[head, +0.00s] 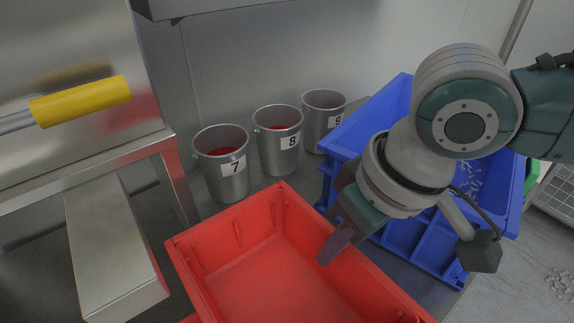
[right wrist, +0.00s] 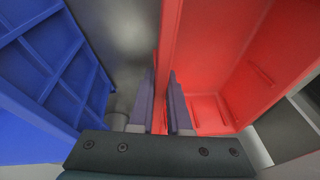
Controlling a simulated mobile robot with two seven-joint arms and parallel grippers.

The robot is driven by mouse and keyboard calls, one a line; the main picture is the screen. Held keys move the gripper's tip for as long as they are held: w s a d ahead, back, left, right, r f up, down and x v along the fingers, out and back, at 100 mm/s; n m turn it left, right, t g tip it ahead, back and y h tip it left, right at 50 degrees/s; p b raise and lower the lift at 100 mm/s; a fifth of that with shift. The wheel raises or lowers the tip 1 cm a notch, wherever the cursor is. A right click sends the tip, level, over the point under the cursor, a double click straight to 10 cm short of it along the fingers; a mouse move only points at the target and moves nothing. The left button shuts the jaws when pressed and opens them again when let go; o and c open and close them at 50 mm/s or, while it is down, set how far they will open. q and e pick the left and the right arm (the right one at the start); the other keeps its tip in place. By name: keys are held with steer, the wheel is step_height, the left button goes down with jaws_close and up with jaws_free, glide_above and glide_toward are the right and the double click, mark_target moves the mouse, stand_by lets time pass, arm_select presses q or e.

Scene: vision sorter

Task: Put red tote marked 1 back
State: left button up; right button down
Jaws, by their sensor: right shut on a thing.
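A red tote (head: 222,262) stands in the lower middle of the head view, and its inside looks empty. No number shows on its visible faces. My right gripper (head: 337,243) is at the tote's right wall, its fingers pointing down. In the right wrist view my right gripper (right wrist: 166,100) has one finger on each side of the red tote's wall (right wrist: 180,35) and is shut on it. Whether the tote is lifted or resting cannot be told. My left gripper is not in view.
A blue crate (head: 412,238) holding small pale pieces stands close right of the red tote. Metal buckets marked 7 (head: 228,186), 8 (head: 279,158) and 9 (head: 318,113) stand behind it. A steel machine with a yellow handle (head: 80,101) is at the left.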

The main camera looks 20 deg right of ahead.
step_height(320, 180, down, 4)
steer(key=shift+r+b, duration=0.25)
steer(key=shift+b, duration=0.05)
steer(key=shift+w, duration=0.1)
steer(key=c, duration=0.9)
jaws_free()
steer(key=shift+o, duration=0.2)
